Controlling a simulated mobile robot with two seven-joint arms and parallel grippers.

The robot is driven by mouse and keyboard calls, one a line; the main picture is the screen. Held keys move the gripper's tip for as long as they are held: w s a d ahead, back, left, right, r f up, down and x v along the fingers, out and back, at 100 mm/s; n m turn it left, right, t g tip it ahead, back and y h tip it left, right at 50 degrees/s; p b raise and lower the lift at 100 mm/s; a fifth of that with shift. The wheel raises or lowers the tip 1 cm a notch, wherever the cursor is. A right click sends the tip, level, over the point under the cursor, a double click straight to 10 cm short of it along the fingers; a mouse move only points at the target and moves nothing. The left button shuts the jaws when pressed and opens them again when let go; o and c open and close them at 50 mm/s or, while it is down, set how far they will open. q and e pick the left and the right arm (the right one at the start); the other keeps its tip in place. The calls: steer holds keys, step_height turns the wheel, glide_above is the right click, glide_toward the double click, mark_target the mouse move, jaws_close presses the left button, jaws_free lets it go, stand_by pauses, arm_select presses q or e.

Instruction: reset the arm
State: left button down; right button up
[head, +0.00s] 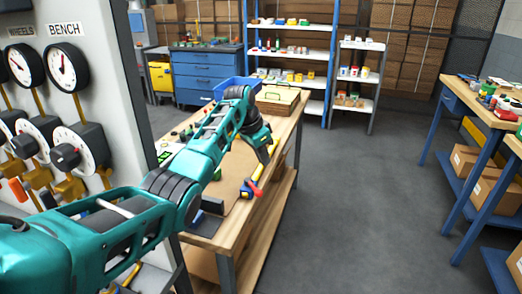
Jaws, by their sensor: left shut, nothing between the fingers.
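My left arm (115,232), teal with dark joints, comes in from the lower left and stretches over the wooden workbench (232,226). My left gripper (266,158) hangs above the bench's right side, near its edge, with its fingers pointing down. Its fingers are shut with nothing between them. Below it, a tool with yellow and red parts (253,188) lies near the bench edge, apart from the fingers as far as I can tell. The arm hides part of the bench top. My right gripper is not in view.
A panel with dials (62,66) stands close on the left. A blue bin (234,84) and a wooden box (277,98) sit at the bench's far end. Shelves (291,54) stand behind. Another bench (482,99) is on the right. The grey floor (355,200) between is clear.

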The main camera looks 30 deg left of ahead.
arm_select(q)
steer(key=shift+v, duration=0.95)
steer(key=s+d+f+y, duration=0.1)
steer(key=s+d+f, duration=0.3)
steer(key=s+f, duration=0.4)
steer(key=s+d+f+y, duration=0.1)
steer(key=s+d+f, duration=0.3)
steer(key=s+f, duration=0.45)
steer(key=s+d+r+n, duration=0.1)
steer(key=s+d+n, duration=0.15)
steer(key=s, duration=0.95)
steer(key=s+d+r+n, duration=0.1)
steer(key=s+d, duration=0.2)
steer(key=s, duration=0.8)
steer(key=w+d+f+t+h, duration=0.2)
steer(key=w+d+f+t, duration=0.1)
steer(key=w+f+t, duration=0.3)
step_height(320, 180, down, 2)
steer(key=shift+w+f+t, duration=0.25)
steer(key=shift+w+t, duration=0.1)
steer(key=shift+t, duration=0.25)
